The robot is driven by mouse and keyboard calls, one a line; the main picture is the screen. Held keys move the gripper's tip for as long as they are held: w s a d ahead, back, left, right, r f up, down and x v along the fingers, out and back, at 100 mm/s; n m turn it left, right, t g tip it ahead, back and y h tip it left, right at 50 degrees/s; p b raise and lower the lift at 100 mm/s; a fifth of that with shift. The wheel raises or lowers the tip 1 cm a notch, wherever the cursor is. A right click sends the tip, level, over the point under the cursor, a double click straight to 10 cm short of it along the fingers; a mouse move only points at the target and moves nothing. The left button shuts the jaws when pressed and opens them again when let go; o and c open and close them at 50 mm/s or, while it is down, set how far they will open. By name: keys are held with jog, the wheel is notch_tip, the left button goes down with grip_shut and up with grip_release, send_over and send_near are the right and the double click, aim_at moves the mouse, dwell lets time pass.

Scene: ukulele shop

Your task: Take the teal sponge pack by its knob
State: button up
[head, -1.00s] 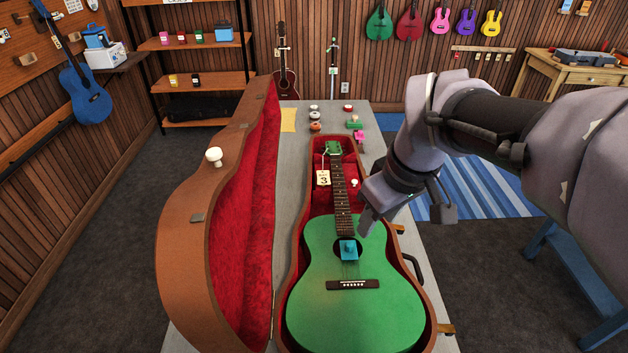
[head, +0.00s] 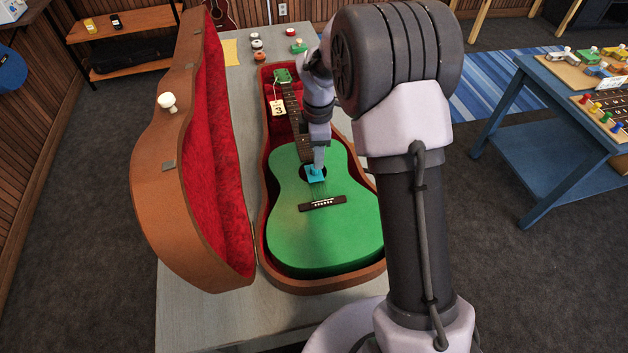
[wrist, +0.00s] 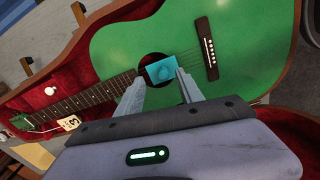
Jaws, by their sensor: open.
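The teal sponge pack (head: 314,177) lies on the green guitar (head: 330,235), at the sound hole and over the strings. My gripper (head: 318,164) points down, right at the pack. In the wrist view, my gripper (wrist: 161,78) is open, with one finger on either side of the teal sponge pack (wrist: 161,69). The knob is hard to make out against the pack's same teal colour. I cannot tell whether the fingers touch it. The green guitar (wrist: 130,40) lies face up.
The guitar rests in an open case with red lining (head: 228,190), its lid raised at left with a white knob (head: 167,101). Small items stand at the grey table's (head: 200,305) far end. A blue table (head: 548,130) with toys stands at right.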

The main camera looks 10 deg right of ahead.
aim_at(314, 178)
jog(key=f, duration=0.2)
jog(key=a+f+b, duration=0.1)
jog(key=f, duration=0.1)
jog(key=shift+s+f, duration=0.1)
jog(key=shift+f, duration=0.3)
jog(key=shift+r, duration=0.1)
grip_shut()
dwell(0.8)
